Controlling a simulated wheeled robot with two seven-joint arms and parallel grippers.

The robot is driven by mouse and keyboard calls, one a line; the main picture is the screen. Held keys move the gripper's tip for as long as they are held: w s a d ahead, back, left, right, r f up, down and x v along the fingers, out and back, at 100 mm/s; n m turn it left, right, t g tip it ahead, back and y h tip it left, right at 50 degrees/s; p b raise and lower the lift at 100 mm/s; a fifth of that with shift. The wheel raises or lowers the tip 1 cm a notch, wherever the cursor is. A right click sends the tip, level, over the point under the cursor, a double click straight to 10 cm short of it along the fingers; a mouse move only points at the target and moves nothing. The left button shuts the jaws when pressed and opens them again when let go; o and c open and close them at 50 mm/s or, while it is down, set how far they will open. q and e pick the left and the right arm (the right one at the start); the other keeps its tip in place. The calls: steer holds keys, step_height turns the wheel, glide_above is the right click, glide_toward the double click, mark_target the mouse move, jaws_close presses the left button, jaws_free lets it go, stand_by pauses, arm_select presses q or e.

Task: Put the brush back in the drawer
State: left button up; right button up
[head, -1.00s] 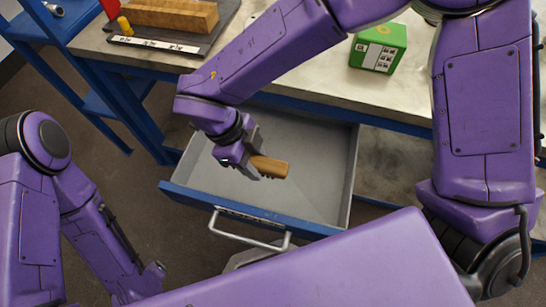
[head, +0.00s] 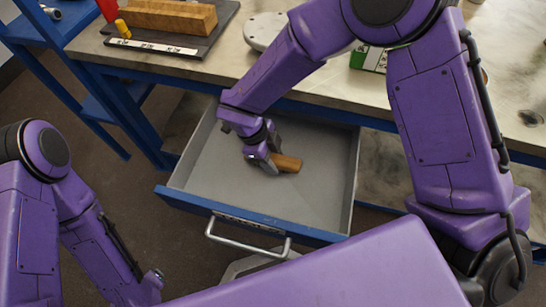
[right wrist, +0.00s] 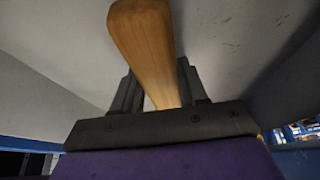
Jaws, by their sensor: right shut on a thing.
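The brush (head: 287,163) has a wooden handle and is inside the open grey drawer (head: 215,165), near its middle. My right gripper (head: 270,163) reaches down into the drawer and is shut on the brush. In the right wrist view the wooden handle (right wrist: 147,45) sticks out from between the two fingers (right wrist: 160,92). The brush is low, close to the drawer floor; I cannot tell whether it touches. Its bristles are hidden. My left gripper (head: 152,280) is at the lower left, outside the drawer, and its fingers are too unclear to read.
The blue drawer front has a metal handle (head: 248,240). The workbench (head: 225,70) above carries a wooden block (head: 170,15) on a dark board, a pale round object (head: 265,30) and a green box (head: 368,58) partly behind my arm. A blue shelf frame (head: 100,100) stands at left.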

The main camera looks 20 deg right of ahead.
steer(key=o, duration=1)
steer(key=p+v, duration=0.2)
steer(key=v, duration=1)
